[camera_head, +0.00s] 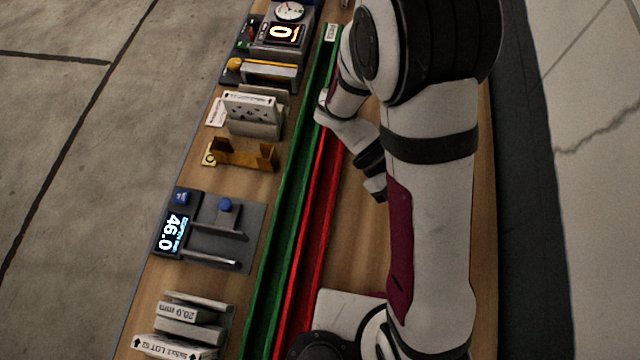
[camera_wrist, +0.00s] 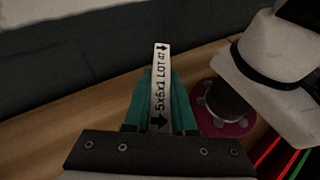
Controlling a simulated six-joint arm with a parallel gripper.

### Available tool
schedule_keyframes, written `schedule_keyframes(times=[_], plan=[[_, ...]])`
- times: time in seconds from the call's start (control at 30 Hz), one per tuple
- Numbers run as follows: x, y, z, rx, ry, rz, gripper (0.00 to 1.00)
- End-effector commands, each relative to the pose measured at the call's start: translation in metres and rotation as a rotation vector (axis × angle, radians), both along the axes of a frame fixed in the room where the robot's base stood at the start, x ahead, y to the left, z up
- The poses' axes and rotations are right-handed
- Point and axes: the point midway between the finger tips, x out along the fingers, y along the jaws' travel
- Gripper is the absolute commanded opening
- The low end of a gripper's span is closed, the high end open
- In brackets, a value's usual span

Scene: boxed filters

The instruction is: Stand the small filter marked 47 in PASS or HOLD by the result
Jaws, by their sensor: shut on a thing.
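My gripper (camera_wrist: 162,82) is shut on the small filter (camera_wrist: 161,65), a thin white-edged piece between the teal fingers. Its edge reads "5x6x1 LOT 47", with black arrows at both ends. In the head view my arm hides the fingers and the filter. A long green channel (camera_head: 283,215) and a long red channel (camera_head: 312,225) run side by side along the table, left of my arm. A small white label (camera_head: 332,33) sits at the green channel's far end; I cannot read it surely.
On the table's left stand a gauge with display 46.0 (camera_head: 173,231), a brown holder (camera_head: 240,155), a rack with a white box (camera_head: 250,108), a dial device showing 0 (camera_head: 283,31) and several labelled boxes (camera_head: 180,335). Bare wood (camera_head: 350,240) lies right of the red channel.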

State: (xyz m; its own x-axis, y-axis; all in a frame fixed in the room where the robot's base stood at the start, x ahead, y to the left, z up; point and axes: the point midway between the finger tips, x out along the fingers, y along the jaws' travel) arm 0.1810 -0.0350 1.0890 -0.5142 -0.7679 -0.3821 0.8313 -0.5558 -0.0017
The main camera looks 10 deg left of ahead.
Motion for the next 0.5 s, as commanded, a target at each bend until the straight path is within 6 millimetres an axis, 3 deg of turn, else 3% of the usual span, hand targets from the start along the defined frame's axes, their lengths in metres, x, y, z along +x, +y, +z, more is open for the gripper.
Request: schedule_keyframes(times=[0.13, 0.27, 0.5], plan=[[0.04, 0.004, 0.004, 0.0, 0.001, 0.413, 0.0], [0.073, 0.024, 0.005, 0.001, 0.0, 0.739, 0.0], [0.114, 0.09, 0.003, 0.002, 0.001, 1.285, 0.0]])
